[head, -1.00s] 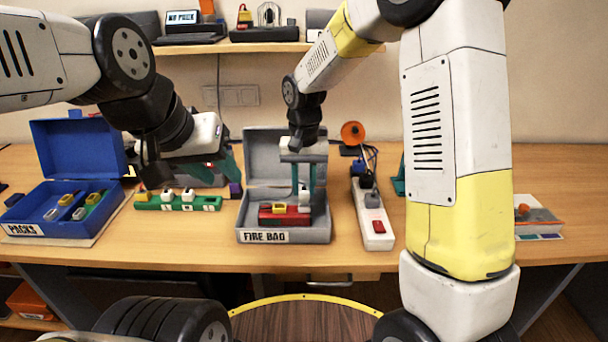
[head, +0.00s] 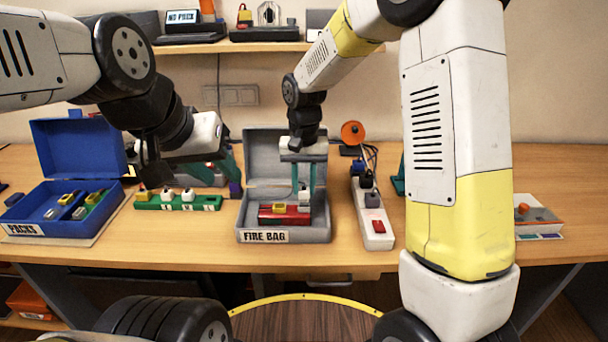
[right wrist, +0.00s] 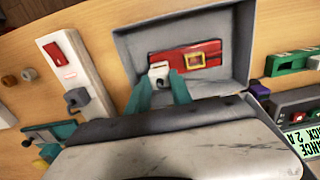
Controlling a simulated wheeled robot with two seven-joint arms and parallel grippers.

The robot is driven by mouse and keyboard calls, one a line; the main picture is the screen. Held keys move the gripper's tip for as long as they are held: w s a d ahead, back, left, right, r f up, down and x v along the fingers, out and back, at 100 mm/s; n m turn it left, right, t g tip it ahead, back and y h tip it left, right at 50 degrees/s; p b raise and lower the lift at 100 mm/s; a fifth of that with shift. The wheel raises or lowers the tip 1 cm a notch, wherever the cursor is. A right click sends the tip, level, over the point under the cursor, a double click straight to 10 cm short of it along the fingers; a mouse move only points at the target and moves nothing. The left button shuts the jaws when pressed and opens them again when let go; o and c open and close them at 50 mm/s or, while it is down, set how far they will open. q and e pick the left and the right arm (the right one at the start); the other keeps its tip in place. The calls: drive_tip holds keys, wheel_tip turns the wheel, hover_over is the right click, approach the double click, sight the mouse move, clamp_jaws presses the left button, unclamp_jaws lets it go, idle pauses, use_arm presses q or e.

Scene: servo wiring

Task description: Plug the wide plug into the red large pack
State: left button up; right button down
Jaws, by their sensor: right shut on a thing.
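The red large pack (head: 297,218) lies in the open grey case labelled FIRE BAG, with a yellow-framed part on its top. The pack also shows in the right wrist view (right wrist: 216,54). My right gripper (head: 304,192) is over the case, its teal fingers pointing down. It is shut on a pale plug (right wrist: 158,72), which I take to be the wide plug. The plug is at the pack's edge in the wrist view; I cannot tell whether they touch. My left gripper (head: 228,174) is left of the case, behind the green strip; its jaws are unclear.
The grey case (head: 242,222) has its lid raised at the back. A blue PACKS box (head: 50,160) stands at the left. A green strip (head: 150,203) with plugs lies between them. A white power strip (head: 374,238) lies right of the case. The table's front is mostly clear.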

sight(304, 189)
drive_tip(key=shift+f, duration=1.3)
drive_tip(key=c, duration=1.1)
unclamp_jaws()
drive_tip(key=shift+o, duration=0.2)
wheel_tip(304, 189, up, 8)
drive_tip(key=shift+f, duration=0.2)
drive_tip(key=shift+r, duration=0.1)
